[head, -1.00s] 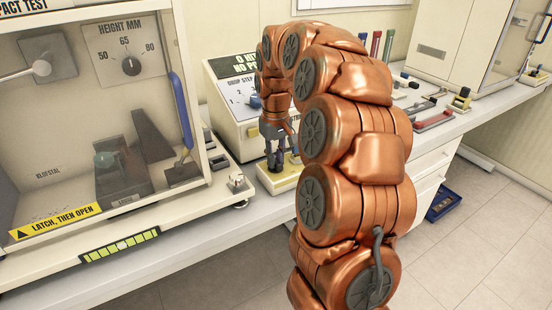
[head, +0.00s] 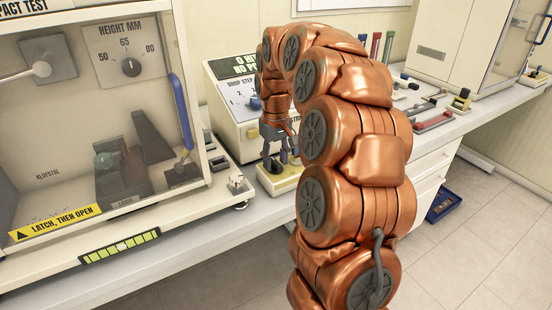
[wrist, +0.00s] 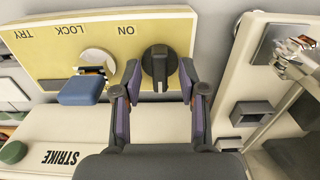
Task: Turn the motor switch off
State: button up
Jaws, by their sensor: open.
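The black rotary knob (wrist: 158,66), apparently the motor switch, stands on a yellow panel (wrist: 40,50) beside the word ON, which appears upside down. Its raised grip runs up and down in the wrist view. My gripper (wrist: 160,100) is open, one purple-padded finger on each side of the knob's near end. I cannot tell whether either finger touches it. In the head view my gripper (head: 276,158) points down over the small yellow panel (head: 283,184), and the knob cannot be made out there.
Left of the knob are a blue block-shaped handle (wrist: 83,90) and a round opening. A green button (wrist: 13,152) sits near the word STRIKE. A cream fixture (wrist: 245,70) stands close on the right. In the head view, the glazed test cabinet (head: 105,215) is left of my arm.

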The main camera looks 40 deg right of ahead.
aim_at(275, 162)
jog(key=shift+r, duration=0.1)
notch_tip(275, 162, up, 12)
dwell(0.7)
dwell(0.4)
jog(key=s+a+f+n+p, duration=0.2)
jog(key=s+a+f, duration=0.1)
jog(key=s+a, duration=1.15)
jog(key=s+a+f+g, duration=0.1)
jog(key=s+a+f, duration=0.2)
jog(key=s, duration=0.5)
jog(key=s+a+f+m+p, duration=0.1)
jog(key=s+a+f, duration=0.2)
jog(key=s+f, duration=0.2)
jog(key=s, duration=0.3)
jog(key=shift+f+g+p, duration=0.3)
jog(key=shift+f+g, duration=0.05)
jog(key=shift+g, duration=0.05)
jog(key=shift+s+a, duration=0.1)
